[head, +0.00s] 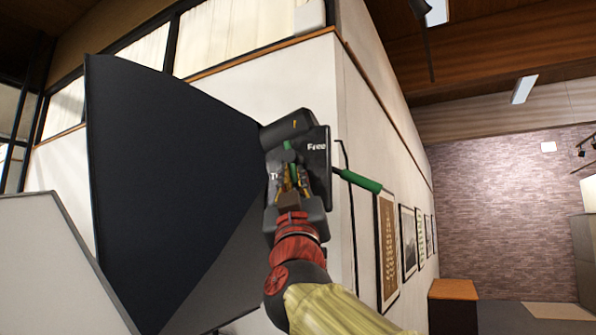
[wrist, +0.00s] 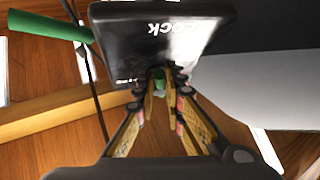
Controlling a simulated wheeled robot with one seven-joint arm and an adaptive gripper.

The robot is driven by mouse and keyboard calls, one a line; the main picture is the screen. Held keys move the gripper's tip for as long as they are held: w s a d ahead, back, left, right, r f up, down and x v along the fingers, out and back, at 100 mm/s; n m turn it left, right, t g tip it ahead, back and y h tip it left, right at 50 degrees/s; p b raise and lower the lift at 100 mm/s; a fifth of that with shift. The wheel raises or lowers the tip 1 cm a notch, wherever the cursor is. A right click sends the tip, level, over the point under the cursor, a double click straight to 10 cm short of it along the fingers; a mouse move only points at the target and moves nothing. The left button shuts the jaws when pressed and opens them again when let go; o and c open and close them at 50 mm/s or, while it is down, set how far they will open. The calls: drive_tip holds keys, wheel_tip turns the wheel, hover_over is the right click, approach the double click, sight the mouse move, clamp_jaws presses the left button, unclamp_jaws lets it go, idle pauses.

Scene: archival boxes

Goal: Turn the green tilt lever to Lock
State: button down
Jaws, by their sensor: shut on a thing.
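A dark plate (head: 319,165) bears the word "Free" at its upper right in the head view. The green tilt lever (head: 289,148) stands nearly upright in front of the plate, left of "Free". My gripper (head: 289,172) is shut on its lower part. In the wrist view, the lever's green end (wrist: 159,75) shows between the fingertips of my gripper (wrist: 160,92). The fingers hide the rest of the lever and some lettering.
A second green handle (head: 360,181) sticks out right of the plate, on a dark rod; it also shows in the wrist view (wrist: 50,27). A large dark panel (head: 165,180) fills the left. A white wall with framed pictures (head: 388,245) runs behind. A wooden box (head: 453,290) stands lower right.

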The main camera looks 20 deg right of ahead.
drive_tip(key=shift+w+a+f+m+g+h, duration=0.1)
drive_tip(key=shift+a+m+g+h, duration=0.05)
drive_tip(key=shift+m+h, duration=0.7)
drive_tip(key=shift+w+a+m+g+h, duration=0.15)
drive_tip(key=shift+m+g+h, duration=0.05)
drive_tip(key=shift+m+h, duration=0.7)
drive_tip(key=shift+w+a+f+m+g+h, duration=0.1)
drive_tip(key=shift+a+m+g+h, duration=0.05)
drive_tip(key=shift+m+h, duration=0.7)
drive_tip(key=shift+r+m+h, duration=0.1)
drive_tip(key=shift+m+h, duration=0.3)
drive_tip(key=shift+m, duration=0.1)
drive_tip(key=c, duration=1.9)
unclamp_jaws()
drive_tip(key=v, duration=0.7)
drive_tip(key=shift+s+a, duration=0.15)
drive_tip(key=shift+s, duration=0.05)
